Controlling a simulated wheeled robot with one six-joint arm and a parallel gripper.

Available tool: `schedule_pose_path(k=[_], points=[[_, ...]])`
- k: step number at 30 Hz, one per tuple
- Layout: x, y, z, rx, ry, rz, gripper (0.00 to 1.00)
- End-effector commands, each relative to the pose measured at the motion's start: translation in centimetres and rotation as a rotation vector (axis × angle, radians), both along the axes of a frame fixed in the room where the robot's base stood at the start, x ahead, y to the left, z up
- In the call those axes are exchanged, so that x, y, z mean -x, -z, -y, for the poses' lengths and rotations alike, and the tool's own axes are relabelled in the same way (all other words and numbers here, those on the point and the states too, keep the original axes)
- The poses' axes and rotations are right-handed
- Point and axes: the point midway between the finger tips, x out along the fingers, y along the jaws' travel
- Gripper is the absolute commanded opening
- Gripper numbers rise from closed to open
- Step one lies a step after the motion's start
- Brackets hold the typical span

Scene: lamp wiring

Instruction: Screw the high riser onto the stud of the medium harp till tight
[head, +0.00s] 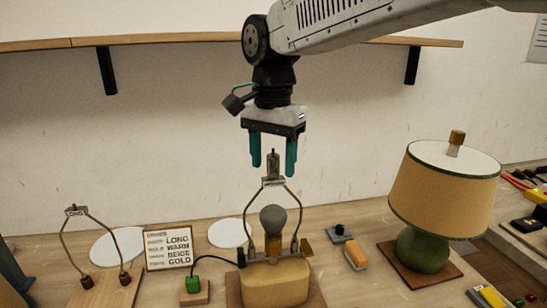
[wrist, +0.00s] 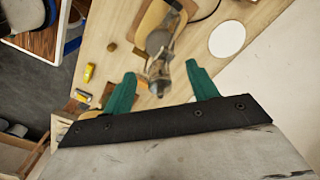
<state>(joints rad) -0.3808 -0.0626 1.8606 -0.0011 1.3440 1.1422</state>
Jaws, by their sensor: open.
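The medium harp (head: 293,205) stands upright on the middle lamp, its wire arms around a grey bulb (head: 273,218). A grey metal cylinder with a narrower tip, apparently the high riser (head: 272,160), stands upright on the harp's top. Its thread is too small to see. My gripper (head: 273,171) has two green fingers pointing down, open, one on each side of the riser in the picture, with gaps on both sides. In the wrist view, the riser (wrist: 157,89) shows between the open fingers (wrist: 160,74), with the bulb (wrist: 158,42) beyond.
A shaded lamp with a green base (head: 424,248) stands at right. A bare harp on a wooden block (head: 108,290) is at left. A lettered sign (head: 168,248), a green switch (head: 193,284) and white discs (head: 229,233) lie around. A shelf (head: 170,39) runs along the wall behind.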

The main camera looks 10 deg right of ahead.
Motion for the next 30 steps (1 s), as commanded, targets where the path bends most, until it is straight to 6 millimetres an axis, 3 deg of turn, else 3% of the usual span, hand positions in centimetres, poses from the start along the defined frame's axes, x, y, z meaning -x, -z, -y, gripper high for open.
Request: schedule_pose_path(k=[10,21,30], points=[[0.0,-0.4,0.0,0.0,-0.001,0.001,0.6],[-0.1,-6.2,0.0,-0.001,-0.001,0.003,0.6],[0.6,-7.7,0.7,-0.001,-0.017,0.003,0.6]])
